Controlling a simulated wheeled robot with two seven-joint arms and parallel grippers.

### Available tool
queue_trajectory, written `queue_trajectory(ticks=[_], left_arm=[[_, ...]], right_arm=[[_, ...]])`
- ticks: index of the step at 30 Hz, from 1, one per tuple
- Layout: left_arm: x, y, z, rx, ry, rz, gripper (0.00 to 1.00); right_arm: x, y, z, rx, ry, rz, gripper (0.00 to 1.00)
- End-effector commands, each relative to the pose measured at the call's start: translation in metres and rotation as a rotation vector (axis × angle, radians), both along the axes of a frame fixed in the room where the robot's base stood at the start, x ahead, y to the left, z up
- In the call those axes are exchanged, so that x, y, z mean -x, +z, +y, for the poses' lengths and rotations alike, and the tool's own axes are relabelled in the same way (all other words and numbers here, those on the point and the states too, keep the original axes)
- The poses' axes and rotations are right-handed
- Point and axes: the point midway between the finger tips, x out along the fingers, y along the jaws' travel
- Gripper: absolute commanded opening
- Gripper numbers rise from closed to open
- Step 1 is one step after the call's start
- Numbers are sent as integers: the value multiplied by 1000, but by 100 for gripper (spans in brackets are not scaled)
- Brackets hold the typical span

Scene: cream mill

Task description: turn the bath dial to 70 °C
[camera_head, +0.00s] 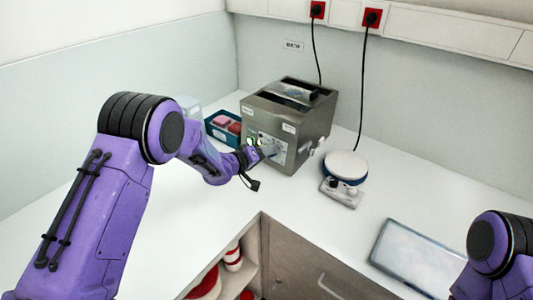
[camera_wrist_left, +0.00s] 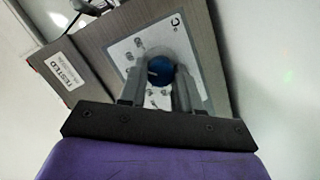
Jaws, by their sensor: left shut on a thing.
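The bath (camera_head: 310,128) is a grey metal box standing at the back of the bench, with a pale dial panel (camera_head: 262,143) on its front. In the left wrist view the blue dial (camera_wrist_left: 161,71) with a light pointer mark sits on the pale panel, which bears scale numbers too small to read. My left gripper (camera_wrist_left: 158,85) is at the panel with its fingers on either side of the dial, shut on it. In the head view my left gripper (camera_head: 268,150) hides the dial. Of my right arm only a link shows at the lower right; its gripper is out of view.
A blue tray (camera_head: 222,130) with pink and red things stands left of the bath. A round white-topped device (camera_head: 345,167) with a small control box (camera_head: 341,193) stands to its right. A flat grey panel (camera_head: 414,258) lies at the front right. An open shelf holds red and white containers (camera_head: 232,257).

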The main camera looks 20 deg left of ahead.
Motion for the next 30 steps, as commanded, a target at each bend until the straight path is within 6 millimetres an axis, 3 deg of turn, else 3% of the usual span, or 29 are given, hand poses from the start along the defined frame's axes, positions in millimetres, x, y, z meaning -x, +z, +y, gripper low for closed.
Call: queue_trajectory(ticks=[12, 27, 28, 30], left_arm=[[0, 0, -2, -151, -26, -54, 2], [1, -1, -2, -168, -30, -58, 2], [1, -1, -2, -168, -30, -58, 36], [1, -1, -2, -168, -30, -58, 57]], right_arm=[[0, 0, 0, 0, 0, 0, 0], [0, 0, 0, 0, 0, 0, 0], [0, 0, 0, 0, 0, 0, 0], [0, 0, 0, 0, 0, 0, 0]])
